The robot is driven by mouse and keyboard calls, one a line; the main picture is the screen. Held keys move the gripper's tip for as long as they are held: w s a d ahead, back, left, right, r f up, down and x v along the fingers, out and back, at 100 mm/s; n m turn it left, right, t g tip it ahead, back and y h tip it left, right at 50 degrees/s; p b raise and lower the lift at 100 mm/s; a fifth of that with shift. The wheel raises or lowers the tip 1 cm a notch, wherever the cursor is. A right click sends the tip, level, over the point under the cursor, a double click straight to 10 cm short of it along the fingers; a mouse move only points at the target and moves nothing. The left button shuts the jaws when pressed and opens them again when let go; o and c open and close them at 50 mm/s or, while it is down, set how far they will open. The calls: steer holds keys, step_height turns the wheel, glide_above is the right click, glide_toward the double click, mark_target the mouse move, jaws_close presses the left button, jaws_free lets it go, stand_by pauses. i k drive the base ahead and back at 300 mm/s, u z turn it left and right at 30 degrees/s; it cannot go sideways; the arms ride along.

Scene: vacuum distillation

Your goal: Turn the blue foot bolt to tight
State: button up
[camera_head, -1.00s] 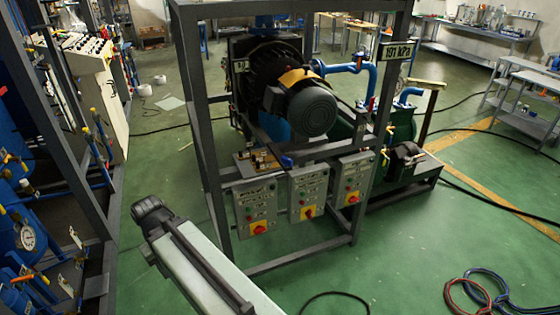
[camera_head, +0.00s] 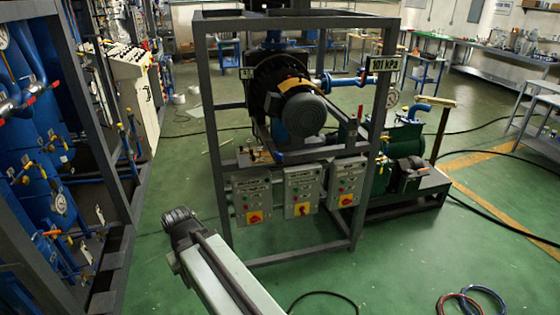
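A small blue part (camera_head: 279,157), which looks like the blue foot bolt, sits on the frame's shelf below the motor (camera_head: 304,115). It is small at this distance, and I cannot tell how tight it is. My arm reaches in from the bottom edge, its pale link ending in a dark joint at the lower left of the frame. No gripper fingers show. The visible arm end is well apart from the blue part.
A grey metal frame (camera_head: 217,205) surrounds the motor, with control boxes (camera_head: 302,190) on its front. Blue vessels and a rack stand close at left. Hoses (camera_head: 474,300) lie at lower right.

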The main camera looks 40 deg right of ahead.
mark_target(279, 156)
steer(key=z, duration=0.15)
steer(key=i, duration=0.9)
steer(key=u, duration=0.05)
